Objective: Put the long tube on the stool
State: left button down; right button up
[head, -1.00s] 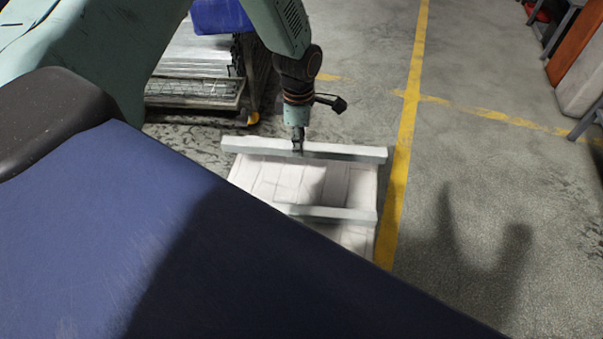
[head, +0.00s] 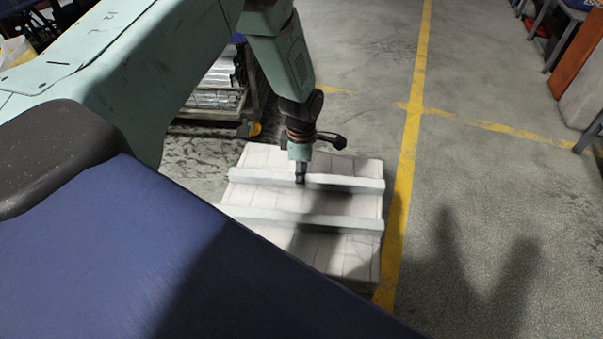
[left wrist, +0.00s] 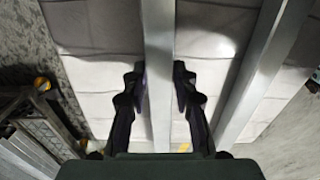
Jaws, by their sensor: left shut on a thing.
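My left gripper (head: 300,181) is shut on a long, pale grey square tube (head: 345,184). The tube lies crosswise over the white, seamed top of the low stool (head: 345,262). I cannot tell whether it touches the top. In the left wrist view, the fingers of my left gripper (left wrist: 158,88) stand on both sides of the tube (left wrist: 158,40), with the stool top (left wrist: 100,28) beneath. A second, similar tube (head: 320,223) lies across the stool on the near side, roughly parallel. Its left end is close to the blue surface's edge. My right gripper is not in view.
A wheeled cart (head: 225,95) with metal parts stands behind the stool to the left. A yellow floor line (head: 408,150) runs right of the stool. The floor right of it is open. A broad blue surface (head: 150,260) covers the near left and hides part of the stool.

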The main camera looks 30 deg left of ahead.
pick_arm(q)
jog(key=c, duration=1.4)
grip_release()
jog(key=shift+s+f, duration=0.1)
jog(key=o, duration=0.3)
jog(key=shift+o, duration=0.2)
notch_tip(320, 180, up, 12)
jog(key=p, duration=0.4)
jog(key=shift+r+p, duration=0.2)
jog(key=shift+p, duration=0.1)
